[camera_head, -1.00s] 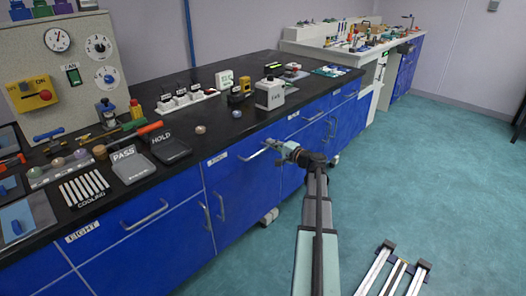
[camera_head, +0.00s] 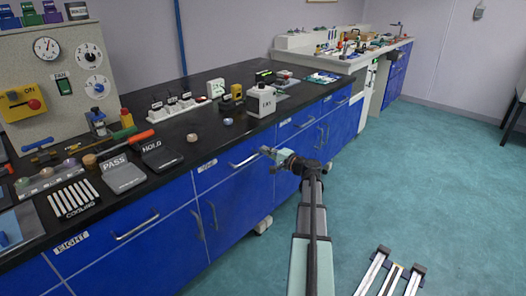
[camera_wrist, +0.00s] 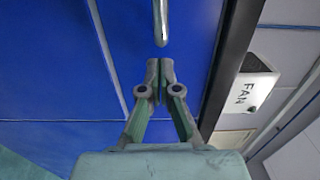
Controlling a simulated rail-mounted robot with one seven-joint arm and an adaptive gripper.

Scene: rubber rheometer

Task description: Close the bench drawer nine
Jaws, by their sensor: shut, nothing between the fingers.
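The front of drawer nine (camera_head: 222,172) is a blue panel under the black bench top, with a small label at its upper left. It looks about flush with the cabinet, but I cannot tell whether a small gap is left. Its silver bar handle (camera_head: 244,161) also shows at the top of the wrist view (camera_wrist: 161,24). My gripper (camera_head: 266,152) is at the right end of this handle in the head view. In the wrist view my fingers (camera_wrist: 160,66) are together and empty, just below the handle end and in front of the blue panel. I cannot tell whether they touch it.
The bench top (camera_head: 215,143) carries a white FAN box (camera_head: 262,101), a PASS tray (camera_head: 121,174) and a HOLD tray (camera_head: 161,154). Drawer eight (camera_head: 125,235) is at the left. The teal floor (camera_head: 400,180) at the right is mostly clear, with a rail frame (camera_head: 392,275) in front.

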